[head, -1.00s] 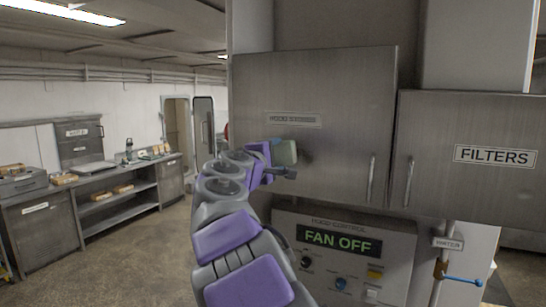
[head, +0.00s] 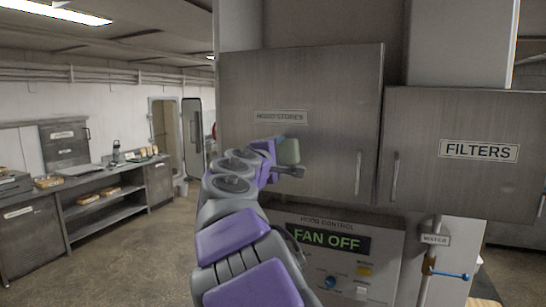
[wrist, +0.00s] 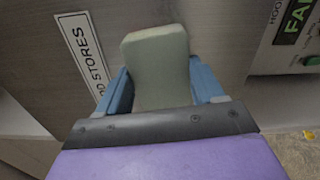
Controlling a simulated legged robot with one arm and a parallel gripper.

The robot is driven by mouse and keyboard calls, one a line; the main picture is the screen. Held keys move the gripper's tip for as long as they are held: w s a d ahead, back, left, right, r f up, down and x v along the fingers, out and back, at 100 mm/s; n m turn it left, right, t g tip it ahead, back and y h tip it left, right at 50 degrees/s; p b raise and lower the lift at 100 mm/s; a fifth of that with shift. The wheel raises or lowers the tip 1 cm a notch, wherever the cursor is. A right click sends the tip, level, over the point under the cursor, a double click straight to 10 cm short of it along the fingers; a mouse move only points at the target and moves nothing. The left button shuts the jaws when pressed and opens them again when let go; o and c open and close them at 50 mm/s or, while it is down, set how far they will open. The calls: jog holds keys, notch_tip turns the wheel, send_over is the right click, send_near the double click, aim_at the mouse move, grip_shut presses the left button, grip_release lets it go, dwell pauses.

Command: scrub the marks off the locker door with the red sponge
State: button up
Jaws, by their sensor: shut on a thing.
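The locker door labelled HOOD STORES (head: 310,82) is a closed grey metal door with a vertical handle at its right. My gripper (head: 287,160) is in front of its lower middle, below the label. It is shut on a pale grey-green sponge-like block (wrist: 155,55), which also shows in the head view (head: 289,150). The block looks green, not red; no red sponge is in view. In the wrist view, blue fingers clasp its two sides. I cannot tell whether the block touches the door. No clear marks show on the door; the gripper and block hide part of it.
A FILTERS cabinet (head: 460,120) adjoins at right. Below the door is a hood control panel (head: 385,262) reading FAN OFF, with knobs and buttons. A pipe with a blue-handled valve (head: 450,275) stands beside it. A counter with shelves (head: 70,212) lines the left; floor between is clear.

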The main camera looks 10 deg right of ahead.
jog(key=shift+s+d+f+b, duration=0.1)
jog(key=shift+s+d+b, duration=0.1)
jog(key=shift+s+d, duration=0.55)
jog(key=shift+s+d+r+b, duration=0.15)
jog(key=shift+s+d, duration=0.35)
jog(key=shift+d, duration=0.55)
jog(key=shift+s+d+f+b, duration=0.15)
jog(key=shift+s+d+b, duration=0.1)
jog(key=shift+s+d, duration=0.8)
jog(key=shift+d, duration=0.4)
jog(key=w+a+p, duration=0.4)
jog(key=w+a, duration=0.3)
jog(key=a, duration=0.2)
jog(key=shift+a+r, duration=0.2)
jog(key=shift+a, duration=0.15)
jog(key=shift+w+d, duration=0.1)
